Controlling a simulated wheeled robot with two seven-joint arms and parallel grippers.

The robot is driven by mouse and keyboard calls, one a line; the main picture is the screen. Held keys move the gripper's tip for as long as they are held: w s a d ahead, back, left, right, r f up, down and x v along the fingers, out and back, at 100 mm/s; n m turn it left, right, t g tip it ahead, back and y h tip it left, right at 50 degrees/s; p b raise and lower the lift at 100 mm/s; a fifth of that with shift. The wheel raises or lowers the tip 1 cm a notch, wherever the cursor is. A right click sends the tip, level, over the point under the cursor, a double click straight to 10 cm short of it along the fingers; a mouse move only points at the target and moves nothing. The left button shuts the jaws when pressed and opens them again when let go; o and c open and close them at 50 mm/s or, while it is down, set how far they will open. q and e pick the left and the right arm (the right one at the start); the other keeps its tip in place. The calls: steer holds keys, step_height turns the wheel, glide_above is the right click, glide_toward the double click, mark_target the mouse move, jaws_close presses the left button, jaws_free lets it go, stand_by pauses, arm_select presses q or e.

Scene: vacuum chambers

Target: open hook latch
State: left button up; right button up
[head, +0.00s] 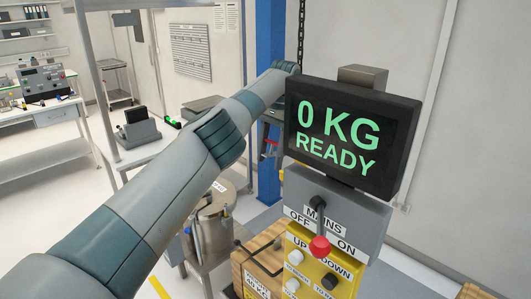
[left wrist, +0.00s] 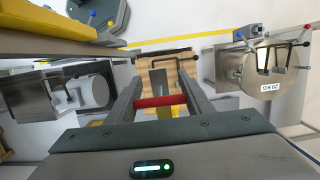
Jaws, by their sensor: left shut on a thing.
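My left gripper (head: 268,140) hangs below the end of my left arm, partly behind the display, beside the blue column. In the left wrist view the two grey fingers of this gripper (left wrist: 160,92) are shut on a red bar (left wrist: 160,102), which spans the gap between them. A bit of red also shows at the gripper in the head view (head: 270,151). A grey metal piece (left wrist: 158,77) shows just beyond the bar; I cannot tell whether it is the hook. The latch's state is not clear. My right gripper is not in view.
A display (head: 348,135) reads "0 KG READY" above a mains switch with a red knob (head: 319,247) and a yellow button box (head: 322,270). A wooden crate (left wrist: 183,62) lies below the gripper. A steel chamber marked 29 KG (left wrist: 262,68) stands right of it.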

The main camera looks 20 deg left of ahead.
arm_select(q)
steer(key=shift+f, duration=0.1)
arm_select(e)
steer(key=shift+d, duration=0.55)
arm_select(q)
steer(key=o, duration=1.5)
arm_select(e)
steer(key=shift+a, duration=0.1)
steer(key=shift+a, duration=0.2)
